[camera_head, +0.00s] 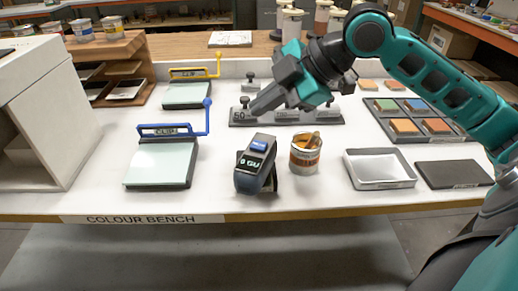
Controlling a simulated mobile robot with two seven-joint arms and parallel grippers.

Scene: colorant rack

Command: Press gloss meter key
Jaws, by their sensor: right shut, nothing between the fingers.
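The gloss meter (249,183) is a dark grey-blue device at the front middle of the bench, with a lit display that seems to read "0 GU". Its blue key (265,147) is on top, towards the back. My right gripper (256,110) comes in from the upper right, points down and to the left, and is shut and empty. In the picture its tip lies above and behind the key, with a visible gap between them. My left gripper is not in view.
A white tray (380,184) and a dark pad (453,174) lie farther right. A blue-clip board (160,164) is left. A grey weight rack (240,122) sits behind. The bench front is clear.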

